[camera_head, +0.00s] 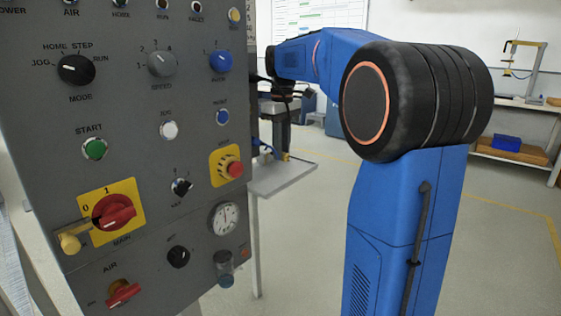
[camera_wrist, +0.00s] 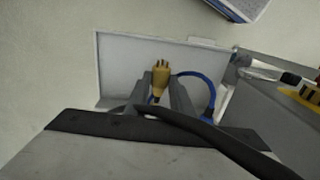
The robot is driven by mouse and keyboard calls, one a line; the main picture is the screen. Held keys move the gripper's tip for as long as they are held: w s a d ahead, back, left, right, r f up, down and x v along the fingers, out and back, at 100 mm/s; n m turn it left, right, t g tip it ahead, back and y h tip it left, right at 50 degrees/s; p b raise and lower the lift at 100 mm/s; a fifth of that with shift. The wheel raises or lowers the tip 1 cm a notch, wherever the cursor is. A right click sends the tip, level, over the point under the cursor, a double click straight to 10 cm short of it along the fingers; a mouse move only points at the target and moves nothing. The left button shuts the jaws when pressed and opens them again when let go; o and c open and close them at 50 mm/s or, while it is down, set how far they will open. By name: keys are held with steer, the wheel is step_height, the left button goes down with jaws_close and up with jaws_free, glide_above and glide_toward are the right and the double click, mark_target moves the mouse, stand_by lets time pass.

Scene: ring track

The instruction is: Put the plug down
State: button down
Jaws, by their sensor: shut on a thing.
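The plug (camera_wrist: 160,74) is yellow-tan with prongs at its end, and a blue cable (camera_wrist: 203,80) loops beside it in the wrist view. My gripper (camera_wrist: 162,84) is shut on the plug, with a grey finger on each side. A light grey shelf (camera_wrist: 120,68) lies beyond the plug. In the head view my gripper (camera_head: 282,140) points down over the shelf (camera_head: 285,178), with a small yellow bit of the plug (camera_head: 285,157) at its tip. I cannot tell whether the plug touches the shelf.
A grey control panel (camera_head: 130,130) with knobs and buttons fills the left of the head view, close to the shelf. Open floor lies between. A dark cable (camera_wrist: 205,132) crosses the wrist view.

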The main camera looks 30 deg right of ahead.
step_height(320, 180, down, 3)
steer(key=shift+f, duration=0.2)
steer(key=shift+a+f, duration=0.15)
steer(key=shift+f, duration=0.2)
steer(key=c, duration=1.5)
jaws_free()
steer(key=shift+w+f, duration=0.1)
steer(key=shift+r, duration=3.9)
